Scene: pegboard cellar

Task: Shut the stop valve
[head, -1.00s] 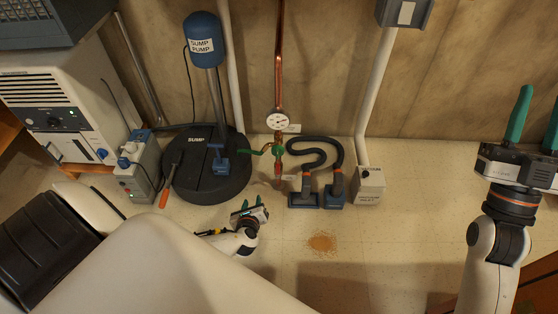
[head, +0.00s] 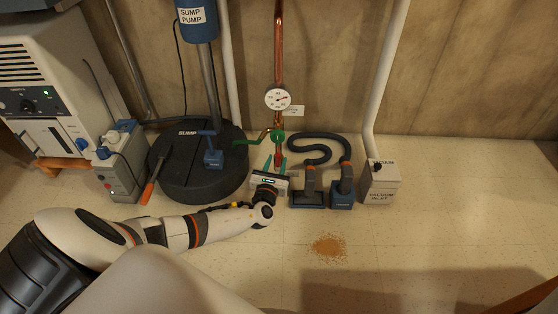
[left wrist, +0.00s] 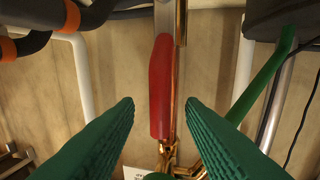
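A copper pipe (head: 278,50) comes down the wall to a group of valve parts near the floor. A red lever handle (left wrist: 161,88) lies along the pipe; it shows small in the head view (head: 278,160). A green lever (head: 246,142) sticks out to the left just above it, and shows at the right in the left wrist view (left wrist: 262,85). My left gripper (head: 276,164) is open, its green fingers pointing at the red handle. In the left wrist view the handle appears between the fingertips with a gap on both sides. My right gripper is out of view.
A pressure gauge (head: 277,98) sits above the valves. The black sump lid (head: 190,185) is on the left. Vacuum nozzles (head: 342,192) with a dark hose (head: 320,136) and the vacuum inlet box (head: 381,184) are on the right. Brown spill (head: 328,246) lies on otherwise clear floor.

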